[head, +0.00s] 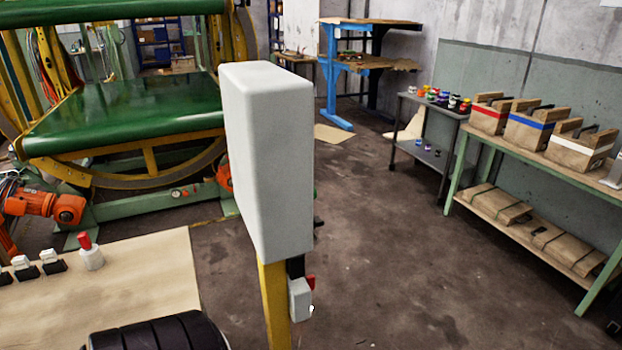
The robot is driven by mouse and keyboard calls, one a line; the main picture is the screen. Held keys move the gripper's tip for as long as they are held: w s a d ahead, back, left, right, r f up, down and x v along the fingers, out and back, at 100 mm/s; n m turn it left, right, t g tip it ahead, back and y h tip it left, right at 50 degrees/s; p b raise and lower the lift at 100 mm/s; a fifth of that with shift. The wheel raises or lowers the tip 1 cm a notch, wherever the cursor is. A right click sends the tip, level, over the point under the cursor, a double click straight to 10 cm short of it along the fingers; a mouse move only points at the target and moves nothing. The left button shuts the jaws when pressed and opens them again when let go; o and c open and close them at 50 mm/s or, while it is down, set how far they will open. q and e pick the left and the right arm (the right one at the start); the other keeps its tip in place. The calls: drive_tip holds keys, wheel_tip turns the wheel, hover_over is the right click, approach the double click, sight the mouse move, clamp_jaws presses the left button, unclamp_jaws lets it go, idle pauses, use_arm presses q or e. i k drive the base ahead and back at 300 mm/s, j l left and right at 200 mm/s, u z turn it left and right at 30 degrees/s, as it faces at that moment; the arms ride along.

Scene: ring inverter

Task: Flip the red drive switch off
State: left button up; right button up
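A small red lever or handle (310,282), which looks like the drive switch, sticks out at the side of a small light-grey box (299,299). That box is mounted low on a yellow post (273,300), under a large pale-grey cabinet (267,160) seen from its back or side. The switch is small and partly hidden by its box, so its on or off position cannot be told. Neither of my grippers can be made out in the head view.
The ring inverter with green platforms (130,110) stands behind at left. A tan table (130,270) at lower left carries a red-topped white object (89,252). The floor right of the post is open.

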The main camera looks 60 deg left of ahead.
sight(310, 280)
drive_tip(key=i+u, duration=0.25)
drive_tip(key=u, duration=0.2)
drive_tip(key=i+l+u, duration=0.1)
drive_tip(key=u, duration=0.35)
drive_tip(key=i+l+u, duration=0.2)
drive_tip(key=u, duration=0.25)
drive_tip(key=i+l+u, duration=0.3)
drive_tip(key=u, duration=0.15)
drive_tip(key=i+l+u, duration=0.15)
drive_tip(key=l+u, duration=0.15)
drive_tip(key=u, duration=0.15)
drive_tip(key=l+u, duration=0.4)
drive_tip(key=i+l+u, duration=0.1)
drive_tip(key=l+u, duration=0.15)
drive_tip(key=u, duration=0.2)
drive_tip(key=k, duration=0.2)
